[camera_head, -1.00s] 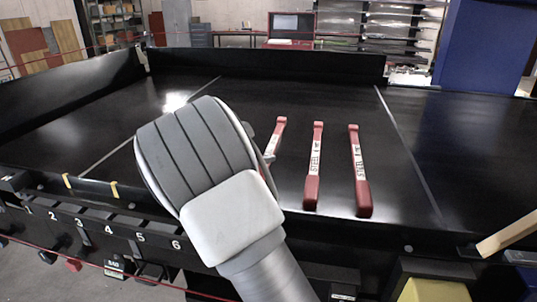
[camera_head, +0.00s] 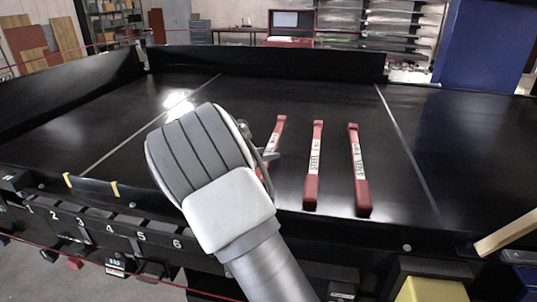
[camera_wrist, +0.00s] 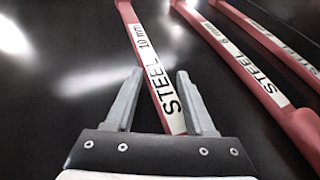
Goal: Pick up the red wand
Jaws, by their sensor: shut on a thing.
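Three red wands with white labels lie side by side on the black conveyor bed. The left wand (camera_head: 281,123) is partly hidden by my arm. In the wrist view this wand (camera_wrist: 146,52), marked "STEEL 10 mm", runs between the two fingers of my gripper (camera_wrist: 158,76). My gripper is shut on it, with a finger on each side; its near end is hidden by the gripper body. In the head view my gripper (camera_head: 264,160) shows only in part beside the wand. The middle wand (camera_head: 313,182) and right wand (camera_head: 361,189) lie apart, to the right.
The conveyor bed (camera_head: 420,130) is clear left and right of the wands. Dark raised walls (camera_head: 270,62) border its far side. Numbered slots (camera_head: 110,225) line the front edge at left. A yellow-topped block (camera_head: 433,290) and a wooden piece (camera_head: 507,232) are at front right.

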